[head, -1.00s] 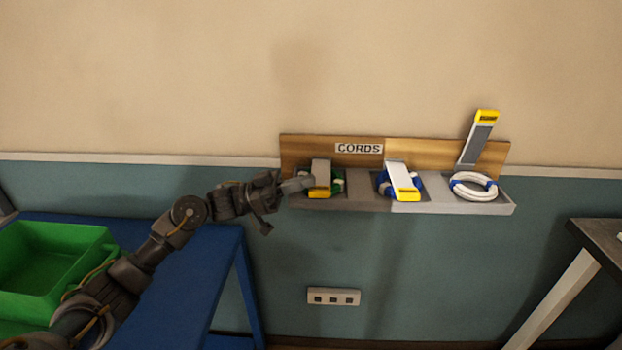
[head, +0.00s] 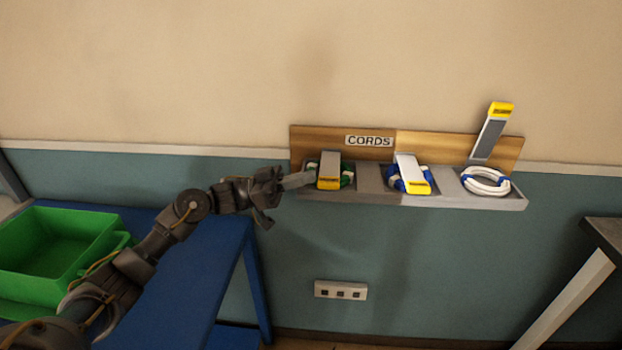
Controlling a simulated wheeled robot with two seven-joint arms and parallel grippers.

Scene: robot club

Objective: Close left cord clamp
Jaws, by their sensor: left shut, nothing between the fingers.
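The left cord clamp (head: 329,168) is a grey flap with a yellow tip on the wall-mounted cord rack (head: 365,194). It lies down over a green and white cord coil (head: 347,173). My left gripper (head: 300,180) is shut and empty, its fingertips just left of this clamp; I cannot tell whether they touch it. The middle clamp (head: 408,168) is down over a blue and white coil. The right clamp (head: 490,135) stands up, with a white and blue coil (head: 485,181) lying below it. My right gripper is not in view.
A blue table (head: 185,275) with a green bin (head: 55,245) stands at the left, under my left arm. A wall socket (head: 341,290) sits below the rack. A dark-topped table (head: 605,240) stands at the right. The space before the rack is clear.

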